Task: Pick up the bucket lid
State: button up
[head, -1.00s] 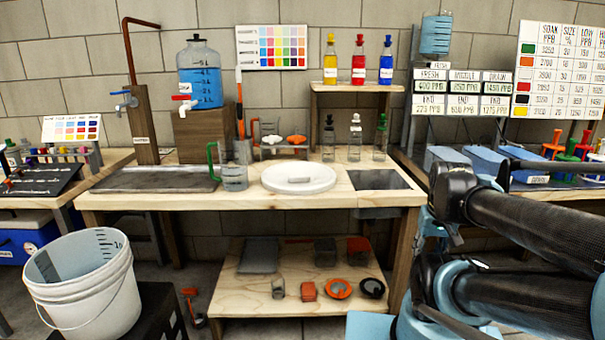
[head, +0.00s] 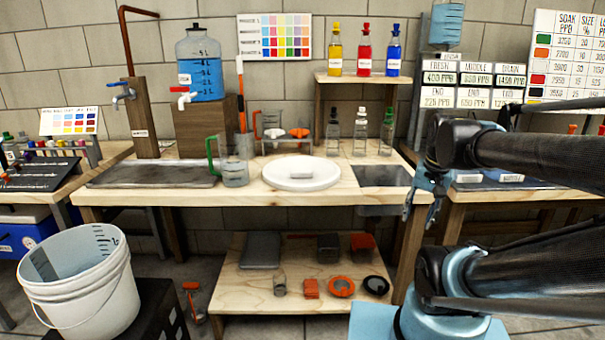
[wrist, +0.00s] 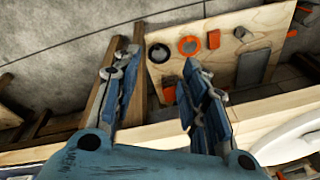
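My gripper (head: 420,205) hangs at the right end of the bench, well right of the lid. In the wrist view my gripper (wrist: 160,85) has its fingers wide apart with nothing between them. The white bucket (head: 85,285) stands open at the lower left on a dark stand.
A measuring jug with a green handle (head: 234,170) stands left of the lid. Glass bottles (head: 360,135) and a rack with orange-topped pieces (head: 285,138) stand behind it. A dark panel (head: 382,176) lies to its right. A lower shelf (head: 245,285) holds small items.

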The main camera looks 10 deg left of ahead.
jog(key=w+a+r+m+g+y, duration=0.15)
jog(key=w+a+r+m, duration=0.45)
jog(key=w+a+r, duration=0.7)
jog(key=m+g+y, duration=0.2)
jog(key=m, duration=0.4)
send_near(300, 171)
jog(key=x, duration=0.3)
jog(key=shift+s+d+f, duration=0.1)
jog(key=shift+s+f, duration=0.15)
jog(key=shift+f, duration=0.05)
jog(key=x, duration=0.4)
jog(key=shift+w+a+r, duration=0.15)
jog(key=shift+w+a, duration=0.1)
jog(key=shift+w, duration=0.05)
jog(key=shift+s+a+f+t, duration=0.1)
jog(key=shift+a+f+t, duration=0.15)
jog(key=shift+f, duration=0.35)
jog(key=shift+c, duration=0.2)
grip_shut()
